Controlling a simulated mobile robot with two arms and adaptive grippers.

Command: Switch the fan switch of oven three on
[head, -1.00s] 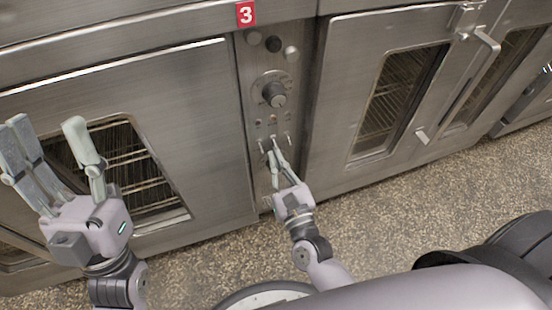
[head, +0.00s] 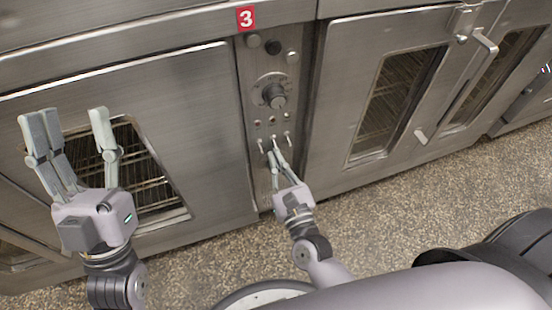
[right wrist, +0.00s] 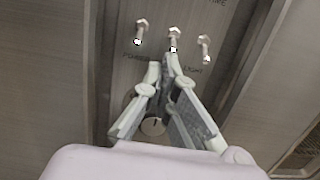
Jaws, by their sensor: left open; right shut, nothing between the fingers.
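Oven three's control panel (head: 257,95) is a narrow metal strip below a red 3 sign (head: 246,18). Low on it is a row of three small toggle switches. In the right wrist view they are the left switch (right wrist: 140,31), the middle switch (right wrist: 173,39) and the right switch (right wrist: 205,48), their levers pointing down. The right one's label reads LIGHT; the left label is partly legible, and the middle label is hidden by my fingers. My right gripper (right wrist: 163,66) is shut and empty, its tips just below the middle switch; contact cannot be told. My left gripper (head: 70,122) is open before the left oven door.
A large dial (head: 273,92) and round buttons (head: 273,44) sit higher on the panel. A left oven door (head: 190,85) and a right oven door (head: 335,100) flank it. A door handle (head: 486,40) sticks out at the upper right. The speckled floor (head: 400,215) is clear in front.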

